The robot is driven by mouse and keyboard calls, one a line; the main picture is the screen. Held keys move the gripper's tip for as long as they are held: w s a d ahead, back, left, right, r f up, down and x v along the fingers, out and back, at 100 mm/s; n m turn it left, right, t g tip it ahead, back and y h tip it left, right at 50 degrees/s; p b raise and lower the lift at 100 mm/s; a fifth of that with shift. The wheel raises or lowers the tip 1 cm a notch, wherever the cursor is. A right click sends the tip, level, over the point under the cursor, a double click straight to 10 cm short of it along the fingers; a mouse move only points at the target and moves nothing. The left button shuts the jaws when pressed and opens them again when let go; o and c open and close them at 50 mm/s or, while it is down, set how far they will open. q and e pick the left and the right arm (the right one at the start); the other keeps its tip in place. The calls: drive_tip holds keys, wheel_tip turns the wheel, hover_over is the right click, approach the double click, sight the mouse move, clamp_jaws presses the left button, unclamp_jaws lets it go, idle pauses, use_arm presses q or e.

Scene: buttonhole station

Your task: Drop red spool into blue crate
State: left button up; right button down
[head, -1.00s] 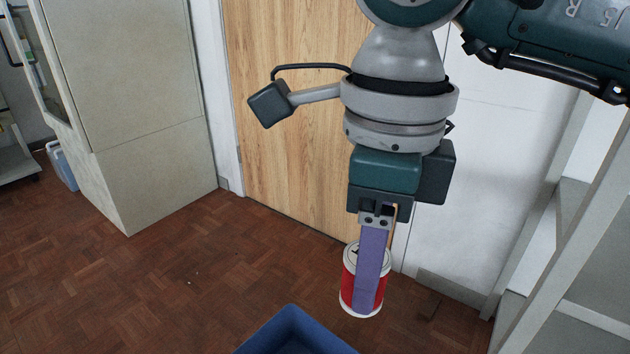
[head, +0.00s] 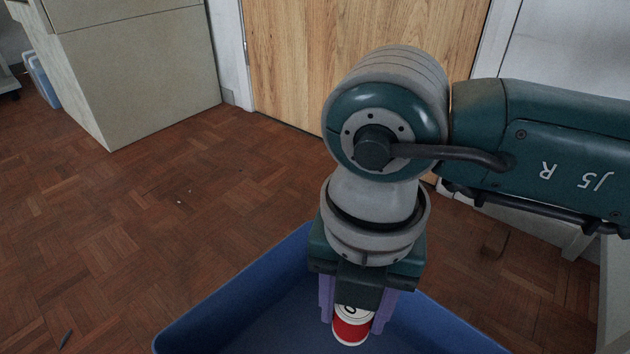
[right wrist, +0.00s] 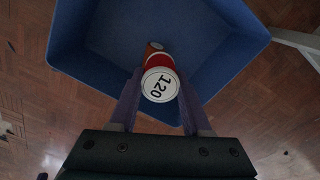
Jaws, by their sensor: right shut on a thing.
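The red spool (head: 351,328) has a white end marked with a number, which reads 120 in the right wrist view (right wrist: 160,84). My right gripper (head: 355,320) points down and is shut on the spool, with one purple finger on each side. The blue crate (head: 225,305) is at the bottom of the head view, and its near part is cut off by the frame. The gripper and spool are over the crate's opening. In the right wrist view the crate's walls (right wrist: 70,40) surround the spool on several sides. My left gripper is not in view.
A wooden door (head: 290,60) and a beige cabinet (head: 130,60) stand at the back. A pale shelf frame (head: 575,240) is on the right, behind my right arm. The parquet floor (head: 130,230) left of the crate is mostly clear, with small bits on it.

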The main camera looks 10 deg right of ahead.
sight(350, 342)
drive_tip(key=shift+f, duration=0.45)
drive_tip(key=shift+f+b, duration=0.25)
drive_tip(key=shift+b, duration=0.05)
drive_tip(key=f+b, duration=0.1)
drive_tip(key=b, duration=0.1)
drive_tip(key=f+b, duration=0.1)
drive_tip(key=f, duration=0.1)
drive_tip(key=f+b, duration=0.2)
drive_tip(key=shift+s+f+b, duration=0.2)
drive_tip(key=shift+s+b, duration=0.05)
drive_tip(key=shift+b, duration=0.1)
drive_tip(key=shift+c, duration=1.4)
unclamp_jaws()
drive_tip(key=shift+r, duration=0.15)
